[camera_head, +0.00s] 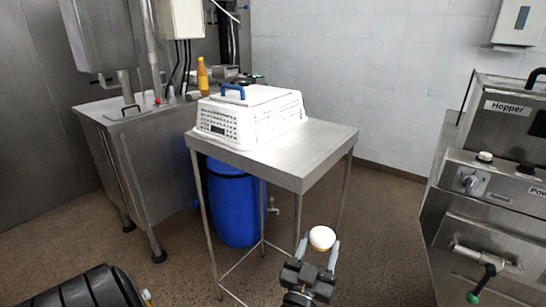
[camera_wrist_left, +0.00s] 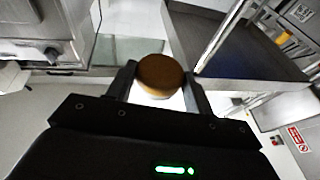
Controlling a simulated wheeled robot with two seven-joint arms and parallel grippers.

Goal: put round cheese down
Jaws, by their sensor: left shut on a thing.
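The round cheese (camera_head: 321,237) is a small pale disc with a tan top, held between the fingertips of my left gripper (camera_head: 318,252). In the left wrist view the cheese (camera_wrist_left: 160,76) shows brown on its face and pale on its side, and the left gripper (camera_wrist_left: 160,88) is shut on it, a finger on each side. In the head view the cheese appears in front of the steel table (camera_head: 325,140), below its top in the picture. My right gripper is not in view.
A white perforated basket (camera_head: 250,118) with a blue-handled lid stands on the table's left and back part; the table's right and front part is bare. A blue barrel (camera_head: 236,205) stands underneath. A hopper machine (camera_head: 490,190) stands at right.

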